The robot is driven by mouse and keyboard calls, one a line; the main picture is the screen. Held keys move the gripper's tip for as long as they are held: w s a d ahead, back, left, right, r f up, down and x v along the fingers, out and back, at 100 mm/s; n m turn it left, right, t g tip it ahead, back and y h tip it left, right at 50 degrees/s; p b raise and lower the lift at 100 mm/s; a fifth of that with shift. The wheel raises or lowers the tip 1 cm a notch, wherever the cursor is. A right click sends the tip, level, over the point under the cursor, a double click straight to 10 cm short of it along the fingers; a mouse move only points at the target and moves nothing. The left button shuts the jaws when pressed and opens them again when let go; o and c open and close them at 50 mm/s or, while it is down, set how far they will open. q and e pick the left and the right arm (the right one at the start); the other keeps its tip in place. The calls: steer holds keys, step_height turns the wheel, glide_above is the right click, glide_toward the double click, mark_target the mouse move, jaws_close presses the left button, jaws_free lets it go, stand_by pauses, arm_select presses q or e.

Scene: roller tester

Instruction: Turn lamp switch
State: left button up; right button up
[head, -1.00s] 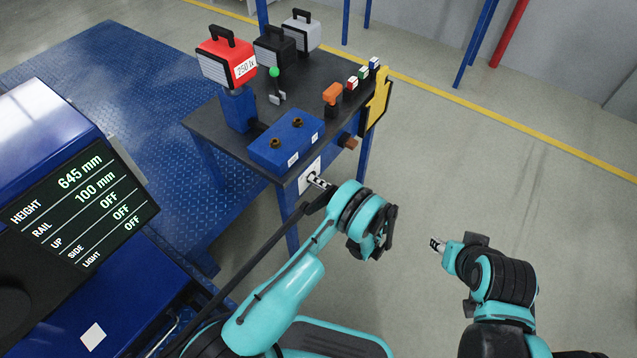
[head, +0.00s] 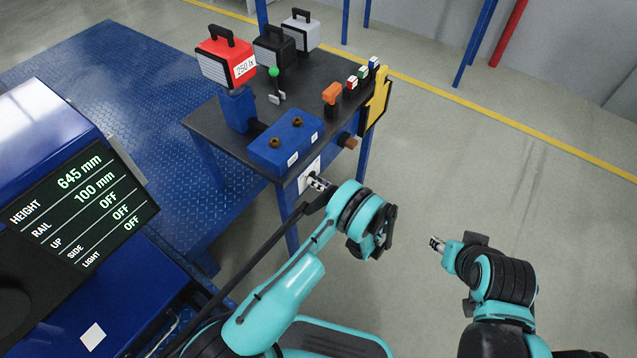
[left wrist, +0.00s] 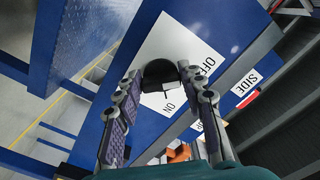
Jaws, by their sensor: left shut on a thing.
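The lamp switch is a black knob (left wrist: 160,74) on a white plate (left wrist: 165,42) marked OFF and ON in the left wrist view. In the head view the white plate (head: 304,176) is on the front side of the dark-topped table. My left gripper (head: 317,182) is at the plate, its fingers on either side of the knob, shut on it. The knob's pointing direction is unclear. The display (head: 85,200) reads LIGHT OFF, with UP and SIDE also OFF. My right gripper (head: 437,244) is over open floor, away from the table; its opening is too small to judge.
The table (head: 205,120) carries a red lamp (head: 213,65) marked 250 lx, a black lamp, a grey lamp, a blue box (head: 268,152) and a green-knobbed lever (head: 274,73). The floor at right is clear.

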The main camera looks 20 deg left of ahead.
mark_target(308, 159)
arm_select(q)
steer(key=o, duration=1.2)
steer(key=shift+c, duration=0.2)
step_height(308, 159, up, 10)
steer(key=shift+r, duration=0.1)
